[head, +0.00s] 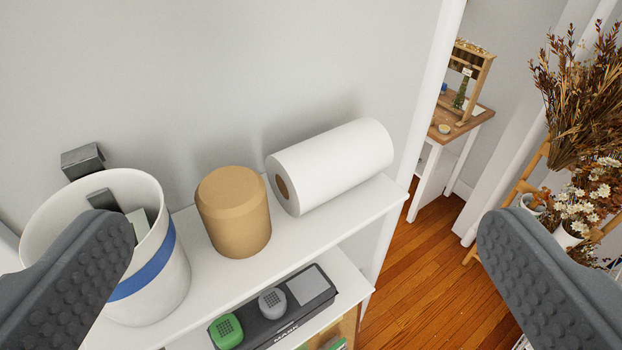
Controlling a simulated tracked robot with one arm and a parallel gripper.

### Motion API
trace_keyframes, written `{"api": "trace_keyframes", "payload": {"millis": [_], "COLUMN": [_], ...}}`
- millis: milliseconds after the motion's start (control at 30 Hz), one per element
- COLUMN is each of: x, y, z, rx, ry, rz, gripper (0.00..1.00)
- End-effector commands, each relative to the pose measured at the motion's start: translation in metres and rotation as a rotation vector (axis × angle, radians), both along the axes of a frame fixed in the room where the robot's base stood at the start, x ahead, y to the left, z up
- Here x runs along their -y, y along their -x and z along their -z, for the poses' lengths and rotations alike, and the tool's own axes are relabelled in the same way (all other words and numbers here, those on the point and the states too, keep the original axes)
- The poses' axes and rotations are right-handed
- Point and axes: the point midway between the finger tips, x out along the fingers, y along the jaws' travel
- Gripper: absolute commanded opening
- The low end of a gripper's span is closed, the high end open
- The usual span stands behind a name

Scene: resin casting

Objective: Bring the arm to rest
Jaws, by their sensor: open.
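My gripper (305,235) shows as two dark grey studded fingers, one at the lower left and one at the lower right. They are wide apart with nothing between them. The left finger covers part of a white bucket (168,284) with a blue band, which stands on a white shelf (240,272). The fingers hide part of the shelf's left side and part of the floor at the right.
A tan canister (233,212) and a white paper roll (335,165) are on the shelf top. Below is a dark tray (290,317) with green and grey items. Right are wooden floor (428,255), a table (462,125) and dried flowers (580,95).

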Motion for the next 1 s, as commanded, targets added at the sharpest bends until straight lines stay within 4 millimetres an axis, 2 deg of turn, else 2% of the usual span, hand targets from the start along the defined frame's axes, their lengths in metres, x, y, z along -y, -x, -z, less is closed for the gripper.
{"api": "trace_keyframes", "payload": {"millis": [167, 600, 700, 800, 1000], "x": [0.0, 0.0, 0.0, 0.0, 0.0], "y": [0.0, 0.0, 0.0, 0.0, 0.0], "z": [0.034, 0.141, 0.16, 0.17, 0.171], "rx": [-0.001, -0.001, -0.001, -0.001, -0.001], "ry": [0.0, 0.0, 0.0, 0.0, 0.0], "rz": [0.0, -0.001, -0.001, -0.001, -0.001], "gripper": [1.0, 1.0, 1.0, 1.0, 1.0]}}
